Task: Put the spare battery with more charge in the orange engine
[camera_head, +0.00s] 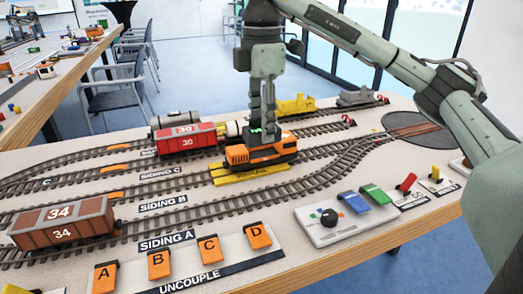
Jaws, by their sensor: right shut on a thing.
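The orange engine (262,150) stands on a track in the middle of the head view, beside a yellow strip. My right gripper (263,126) reaches down over the engine from above. It is shut on a small dark battery, mostly hidden by the fingers, with green specks showing low at the engine's top. I cannot tell whether the battery sits fully in the engine or just above it. No other spare battery can be made out. My left gripper is not in view.
A red wagon (184,139) stands left of the engine, a brown wagon (63,223) at the front left. A control box (345,217) and orange uncouple levers (209,248) line the front edge. A yellow wagon (295,105) and a turntable (418,126) lie farther back.

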